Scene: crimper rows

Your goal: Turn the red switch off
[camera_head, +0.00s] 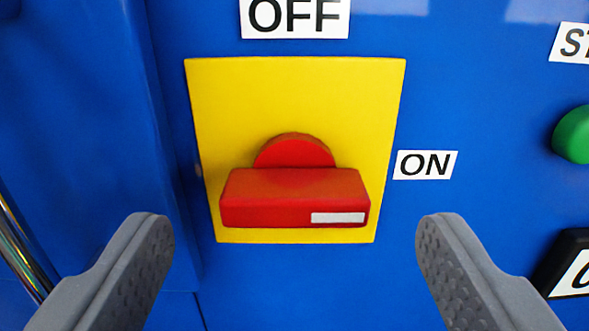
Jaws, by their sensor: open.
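The red switch (294,194) sits on a yellow plate (225,100) on the blue panel. Its handle bar lies horizontally, with a white mark at its right end on the side of the ON label (425,165). The OFF label (294,15) is above the plate. My gripper (295,240) is open and empty. Its two grey fingers are apart, one to the left and one to the right of the switch, with the fingertips a little below the handle in the picture. Neither finger appears to touch the switch.
At the right edge are a green button (573,135), a partly cut-off label (572,43) above it and a black part with a white label (570,268) below. A shiny metal bar (20,240) is at the lower left. The blue panel around the plate is mostly clear.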

